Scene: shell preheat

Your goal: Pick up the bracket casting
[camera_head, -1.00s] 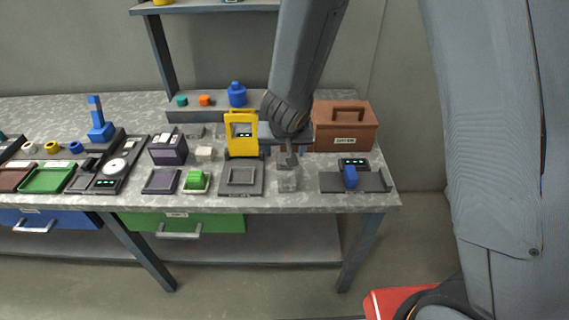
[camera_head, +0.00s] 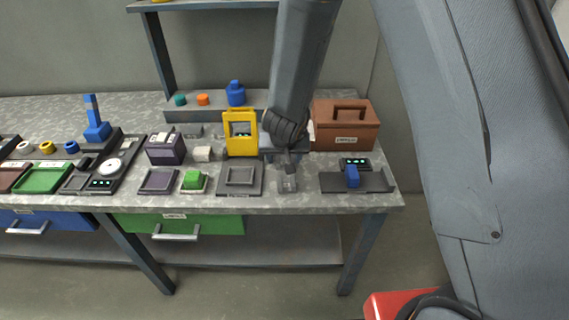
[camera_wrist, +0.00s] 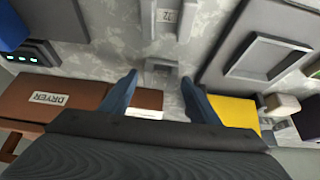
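My gripper (camera_head: 288,164) is over the front right of the bench. In the wrist view its two fingers (camera_wrist: 160,78) are apart with nothing held between them. A small grey piece with a dark slot (camera_wrist: 162,67) lies between and just beyond the fingertips. It may be the bracket casting, but I cannot be sure. It adjoins a pale grey, labelled holder (camera_wrist: 161,30). In the head view this grey holder (camera_head: 287,186) shows just below my gripper, and the small piece is hard to make out there.
A brown DRYER box (camera_head: 347,128) stands behind right; a yellow frame (camera_head: 240,118) stands behind left. A grey square fixture (camera_head: 240,190) is left of the holder, and a blue block (camera_head: 352,176) sits on a dark plate (camera_head: 376,184) to its right.

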